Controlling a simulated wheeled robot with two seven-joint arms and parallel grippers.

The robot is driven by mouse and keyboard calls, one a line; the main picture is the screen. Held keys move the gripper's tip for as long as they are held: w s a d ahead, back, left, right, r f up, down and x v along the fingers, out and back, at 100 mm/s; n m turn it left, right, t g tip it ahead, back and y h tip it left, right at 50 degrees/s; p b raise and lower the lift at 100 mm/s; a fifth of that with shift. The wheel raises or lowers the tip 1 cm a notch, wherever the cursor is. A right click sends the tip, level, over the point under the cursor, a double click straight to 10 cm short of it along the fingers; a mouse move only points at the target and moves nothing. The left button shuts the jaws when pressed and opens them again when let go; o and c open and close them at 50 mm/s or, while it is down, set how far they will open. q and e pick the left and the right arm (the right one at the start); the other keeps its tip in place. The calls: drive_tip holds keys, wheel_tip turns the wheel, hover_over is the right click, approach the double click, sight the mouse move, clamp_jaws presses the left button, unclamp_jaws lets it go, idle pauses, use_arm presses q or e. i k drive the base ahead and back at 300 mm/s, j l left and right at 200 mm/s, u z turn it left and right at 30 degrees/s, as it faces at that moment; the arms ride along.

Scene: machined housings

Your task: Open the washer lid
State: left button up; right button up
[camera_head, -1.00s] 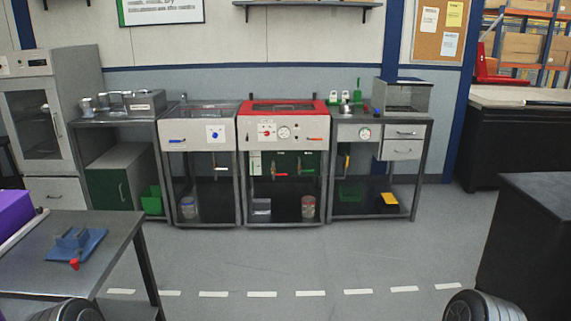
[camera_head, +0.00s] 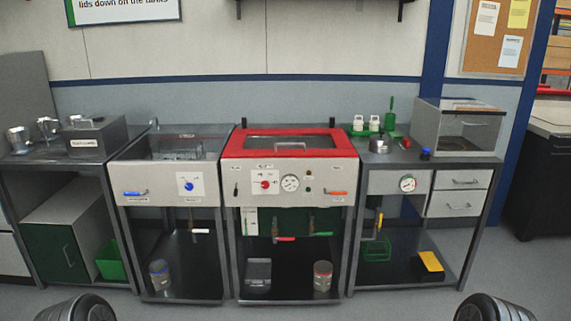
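The washer looks to be the middle unit (camera_head: 332,170), with a red-framed lid (camera_head: 235,148) that lies closed and has a dark window. Its front panel carries a red knob, a round gauge and an orange-red handle (camera_head: 337,193) at the right. I cannot read a label that names it the washer. To its left stands a similar unit (camera_head: 125,172) with an open-looking basin and a blue knob and handle. My grippers are not in view; only dark rounded parts of mine show at the bottom left and bottom right.
A bench (camera_head: 400,182) with drawers, green-stand bottles and a clear-sided box (camera_head: 440,128) stands at the right. A bench with metal cups and a grey box (camera_head: 95,139) stands at the left. The floor directly in front is clear.

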sight(234, 149)
drive_tip(key=i, duration=1.3)
drive_tip(key=i+l, duration=0.15)
drive_tip(key=i, duration=0.35)
drive_tip(key=i+l, duration=0.15)
drive_tip(key=i, duration=0.35)
drive_tip(key=i+l, duration=0.15)
drive_tip(key=i, duration=0.35)
